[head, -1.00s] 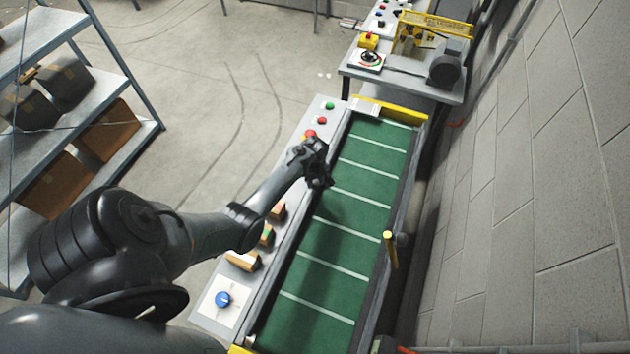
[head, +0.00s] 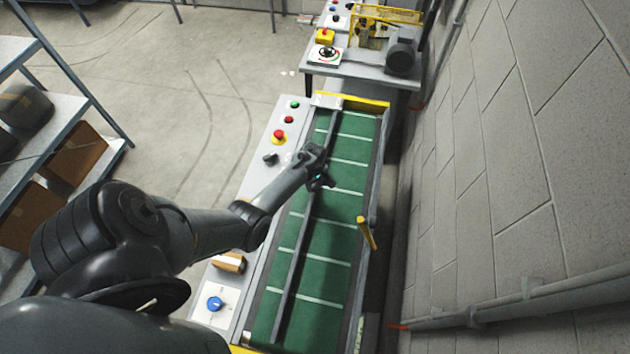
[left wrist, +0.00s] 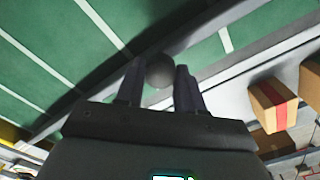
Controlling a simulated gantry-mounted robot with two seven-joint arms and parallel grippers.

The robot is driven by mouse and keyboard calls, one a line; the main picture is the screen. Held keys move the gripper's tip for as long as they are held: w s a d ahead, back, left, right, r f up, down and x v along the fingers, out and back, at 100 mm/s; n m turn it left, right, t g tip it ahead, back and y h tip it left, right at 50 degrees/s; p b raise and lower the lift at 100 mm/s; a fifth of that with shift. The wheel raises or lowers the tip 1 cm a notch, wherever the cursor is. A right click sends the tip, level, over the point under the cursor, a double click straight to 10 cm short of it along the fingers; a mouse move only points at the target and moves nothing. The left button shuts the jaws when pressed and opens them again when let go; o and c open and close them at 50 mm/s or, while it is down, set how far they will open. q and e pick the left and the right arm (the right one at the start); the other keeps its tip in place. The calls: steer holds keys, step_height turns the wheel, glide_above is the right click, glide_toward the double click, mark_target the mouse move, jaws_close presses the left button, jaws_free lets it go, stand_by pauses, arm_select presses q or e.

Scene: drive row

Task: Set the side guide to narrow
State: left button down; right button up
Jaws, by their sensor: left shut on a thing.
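The side guide (head: 294,265) is a long dark rail lying lengthwise over the green belt (head: 325,265) with white cross lines. In the head view it stands in from the belt's left edge, with a strip of green on its left. My left gripper (head: 318,176) is at the guide, toward its far half. In the left wrist view my left gripper (left wrist: 158,88) is shut around a dark round knob (left wrist: 160,68), one finger on each side. The gripper hides the knob in the head view. My right gripper is not in view.
Left of the belt is a panel with a red button (head: 279,136), a green button (head: 294,104) and a blue knob (head: 215,303). A box (head: 229,262) lies there too. A yellow-topped post (head: 366,233) stands at the belt's right edge, near the block wall (head: 500,170).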

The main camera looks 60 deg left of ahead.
arm_select(q)
steer(key=shift+w+d, duration=0.15)
steer(key=c, duration=1.1)
jaws_free()
steer(key=o, duration=0.4)
steer(key=shift+w+d, duration=0.15)
steer(key=shift+r, duration=0.15)
steer(key=shift+r, duration=0.3)
step_height(320, 180, up, 10)
steer(key=shift+p, duration=0.45)
